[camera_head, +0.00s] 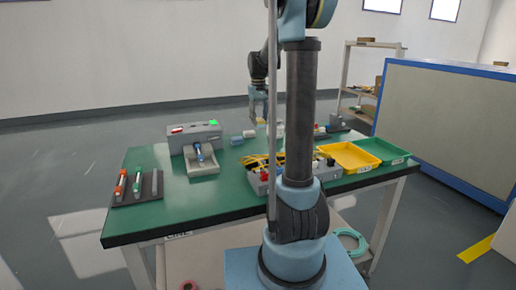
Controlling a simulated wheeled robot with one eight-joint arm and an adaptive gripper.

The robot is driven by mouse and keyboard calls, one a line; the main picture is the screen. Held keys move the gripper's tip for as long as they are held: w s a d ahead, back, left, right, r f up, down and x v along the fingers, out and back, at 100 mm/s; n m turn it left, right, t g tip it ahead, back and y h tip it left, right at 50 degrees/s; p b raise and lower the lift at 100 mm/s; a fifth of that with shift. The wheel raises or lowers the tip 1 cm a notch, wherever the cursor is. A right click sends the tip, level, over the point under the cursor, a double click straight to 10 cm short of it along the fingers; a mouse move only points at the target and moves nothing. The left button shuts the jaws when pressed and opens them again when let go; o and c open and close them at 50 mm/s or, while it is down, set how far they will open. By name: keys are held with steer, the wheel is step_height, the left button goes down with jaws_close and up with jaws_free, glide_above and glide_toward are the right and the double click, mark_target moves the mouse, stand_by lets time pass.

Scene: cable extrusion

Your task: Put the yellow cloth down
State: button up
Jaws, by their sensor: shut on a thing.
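My gripper (260,117) is above the far side of the green table, left of my arm's column. It is shut on the yellow cloth (261,122), which shows only as a small yellow patch at the fingertips. The cloth appears to hang just above the table top. The picture is too small to tell whether its lower edge touches anything.
On the green table (225,195) stand a grey machine (195,135), a dark rack with tools (137,188), a grey box with yellow cables (262,180), a yellow tray (348,156) and a green tray (384,151).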

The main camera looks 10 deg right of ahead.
mark_target(259, 146)
steer(key=shift+f, duration=0.1)
steer(key=shift+f, duration=4.95)
steer(key=o, duration=1.1)
steer(key=r, duration=1.2)
steer(key=shift+a, duration=0.25)
steer(key=shift+s, duration=0.1)
